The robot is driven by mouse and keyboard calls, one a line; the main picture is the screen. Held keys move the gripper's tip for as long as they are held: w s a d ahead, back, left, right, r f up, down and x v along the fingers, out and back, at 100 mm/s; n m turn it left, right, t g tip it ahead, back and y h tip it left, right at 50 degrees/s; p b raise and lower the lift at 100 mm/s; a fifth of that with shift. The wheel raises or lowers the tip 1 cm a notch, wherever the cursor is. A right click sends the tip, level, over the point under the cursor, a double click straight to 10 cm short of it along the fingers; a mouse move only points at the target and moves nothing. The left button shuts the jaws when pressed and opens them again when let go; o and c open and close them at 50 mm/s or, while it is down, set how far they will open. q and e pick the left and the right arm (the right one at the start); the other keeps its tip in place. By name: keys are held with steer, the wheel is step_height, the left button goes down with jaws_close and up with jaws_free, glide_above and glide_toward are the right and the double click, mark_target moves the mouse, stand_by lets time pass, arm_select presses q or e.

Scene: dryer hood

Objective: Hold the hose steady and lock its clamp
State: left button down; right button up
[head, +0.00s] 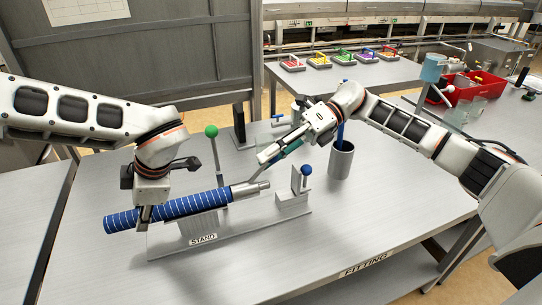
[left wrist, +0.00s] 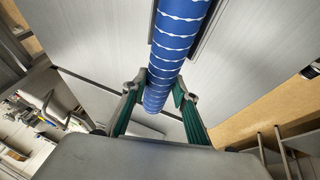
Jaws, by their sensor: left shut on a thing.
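The blue hose with white stripes (head: 185,207) lies slanted along the grey stand (head: 180,247), its right end at a metal pipe (head: 250,188). My left gripper (head: 146,213) is shut on the hose near its left end. In the left wrist view the green-padded fingers (left wrist: 158,104) sit on both sides of the hose (left wrist: 178,40). A green-knobbed lever (head: 211,132) rises behind the hose, and a blue-knobbed lever (head: 306,170) stands at the stand's right end. I cannot tell which part is the clamp.
A grey cup (head: 341,159) holding a blue thing stands right of the stand. A dark upright block (head: 239,127) stands behind. The table front, labelled FITTING (head: 365,264), is clear. Behind are colored trays (head: 342,57) on another table and a red crate (head: 478,88).

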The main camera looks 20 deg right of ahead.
steer(key=shift+d, duration=0.2)
steer(key=shift+w+d, duration=0.1)
steer(key=shift+d, duration=0.05)
arm_select(q)
steer(key=shift+a, duration=0.1)
arm_select(e)
steer(key=v, duration=1.1)
steer(key=shift+d, duration=0.3)
steer(key=shift+r, duration=0.1)
arm_select(q)
steer(key=c, duration=1.5)
jaws_free()
arm_select(e)
steer(key=shift+a, duration=0.1)
